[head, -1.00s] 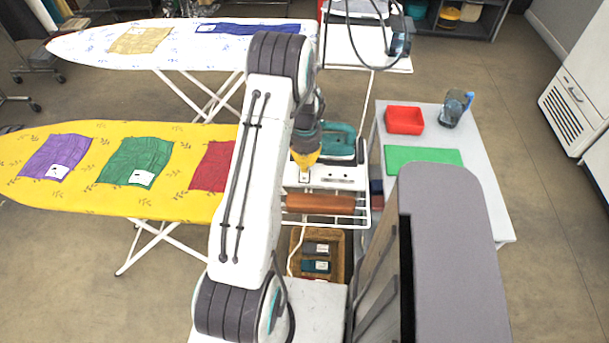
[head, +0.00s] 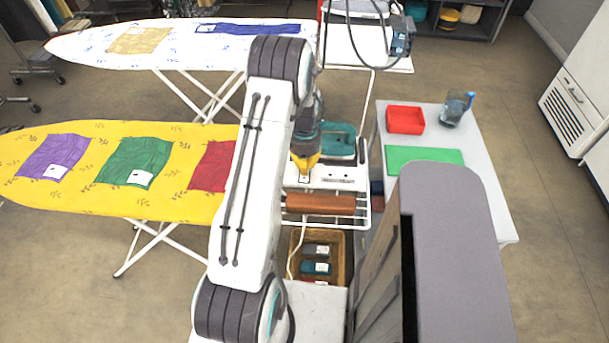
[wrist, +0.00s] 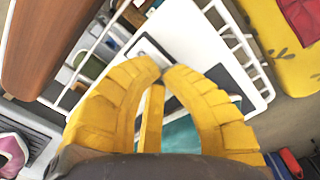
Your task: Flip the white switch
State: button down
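My yellow-fingered gripper (head: 305,172) points down at the white end shelf of the yellow ironing board. In the wrist view its fingertips (wrist: 164,72) come together, with no clear gap and nothing seen between them. A small grey-edged plate (wrist: 146,48) on the white shelf lies just beyond the tips, partly covered by them. A similar small plate (head: 338,180) shows right of the gripper in the head view. I cannot make out the white switch clearly; the fingers may hide it. I cannot tell whether the tips touch the shelf.
A teal iron (head: 338,140) stands on the shelf close behind the gripper. A brown wooden roll (head: 320,204) lies in front of it on the white wire rack. A wicker basket (head: 340,245) is below.

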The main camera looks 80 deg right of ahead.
jog(key=shift+f+b, duration=0.5)
jog(key=shift+f, duration=0.1)
dwell(0.3)
jog(key=shift+r+p, duration=1.9)
jog(key=shift+r, duration=1.65)
